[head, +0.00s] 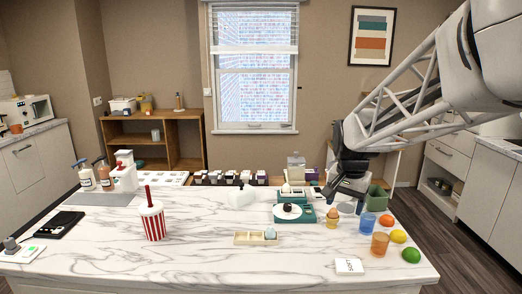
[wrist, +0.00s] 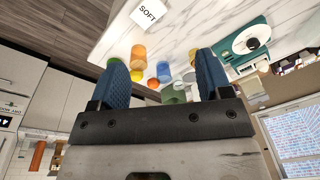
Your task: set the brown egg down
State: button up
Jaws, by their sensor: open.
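The brown egg (head: 332,214) appears to sit upright in a small yellowish egg cup (head: 332,224) on the marble counter, just right of the teal scale. My gripper (head: 342,194) is open, just above and to the right of the egg in the head view, and holds nothing. In the wrist view its two blue fingers (wrist: 161,58) are spread apart. A yellowish shape beside the right fingertip there may be the egg or its cup; it is mostly hidden. A white card reading SOFT (head: 349,265) lies near the counter's front edge.
A blue glass (head: 367,226), an orange glass (head: 380,244), an orange (head: 386,221), a lemon (head: 398,236) and a lime (head: 411,255) stand at right. The teal scale (head: 308,214) is close by.

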jog(key=s+a+f+n, duration=0.1)
jog(key=s+n, duration=0.1)
jog(key=s, duration=0.7)
jog(key=s+a+f+n, duration=0.1)
jog(key=s+n, duration=0.1)
jog(key=s, duration=0.8)
jog(key=s+a+f+n+t, duration=0.1)
jog(key=s+n, duration=0.1)
jog(key=s, duration=0.8)
jog(key=shift+a+n, duration=0.2)
jog(key=shift+n, duration=0.2)
